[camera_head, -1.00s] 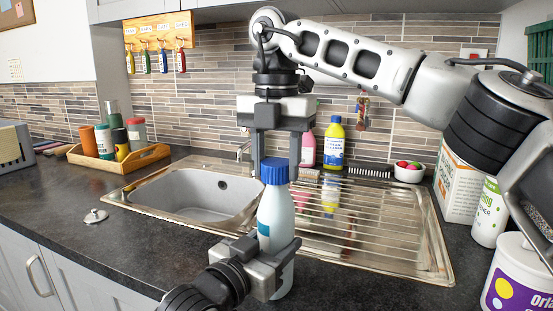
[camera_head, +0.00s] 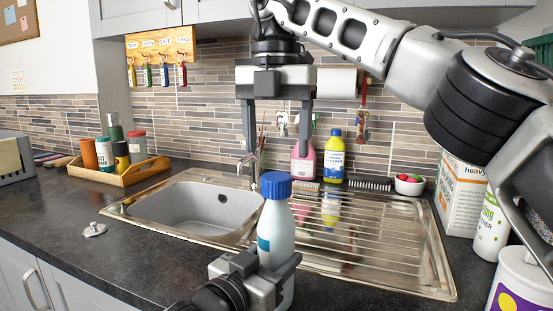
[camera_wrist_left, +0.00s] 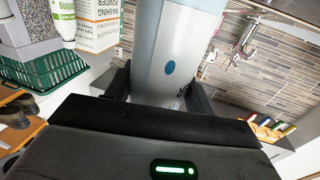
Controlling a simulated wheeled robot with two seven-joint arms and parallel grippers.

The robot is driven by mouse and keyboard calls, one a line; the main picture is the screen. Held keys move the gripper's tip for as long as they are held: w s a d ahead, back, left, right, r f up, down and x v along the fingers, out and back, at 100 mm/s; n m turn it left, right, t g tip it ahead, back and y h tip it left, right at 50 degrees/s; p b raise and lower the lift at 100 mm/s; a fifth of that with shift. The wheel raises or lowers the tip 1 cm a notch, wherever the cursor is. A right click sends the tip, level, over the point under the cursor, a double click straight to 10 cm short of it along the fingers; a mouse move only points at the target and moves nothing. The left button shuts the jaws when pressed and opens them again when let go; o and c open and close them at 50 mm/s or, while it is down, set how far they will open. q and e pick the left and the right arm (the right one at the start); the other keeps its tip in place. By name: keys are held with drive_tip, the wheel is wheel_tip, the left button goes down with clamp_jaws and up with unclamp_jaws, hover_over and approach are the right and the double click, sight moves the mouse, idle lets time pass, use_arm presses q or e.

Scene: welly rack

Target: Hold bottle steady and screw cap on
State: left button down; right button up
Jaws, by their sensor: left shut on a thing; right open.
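A pale bottle (camera_head: 277,230) with a blue label stands upright at the front edge of the sink unit. A blue cap (camera_head: 276,186) sits on its top; I cannot tell how tight it is. My left gripper (camera_head: 280,268) is shut around the lower part of the bottle. The bottle (camera_wrist_left: 176,50) also shows between its fingers in the left wrist view, with the cap out of sight. My right gripper (camera_head: 278,148) is open and empty, fingers pointing down, above the cap and apart from it.
A steel sink (camera_head: 195,207) lies left of the bottle, with a ribbed drainer (camera_head: 370,235) to the right. A pink spray bottle (camera_head: 303,162) and a yellow bottle (camera_head: 334,156) stand behind. A wooden tray (camera_head: 125,176) holds containers at left. A washing powder box (camera_head: 457,195) stands at right.

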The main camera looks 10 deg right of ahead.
use_arm(q)
drive_tip(key=shift+f, duration=0.1)
use_arm(e)
drive_tip(key=shift+r, duration=0.55)
use_arm(q)
drive_tip(key=shift+c, duration=2.3)
unclamp_jaws()
drive_tip(key=v, duration=1.6)
drive_tip(key=shift+b, duration=0.45)
use_arm(e)
drive_tip(key=shift+f, duration=0.5)
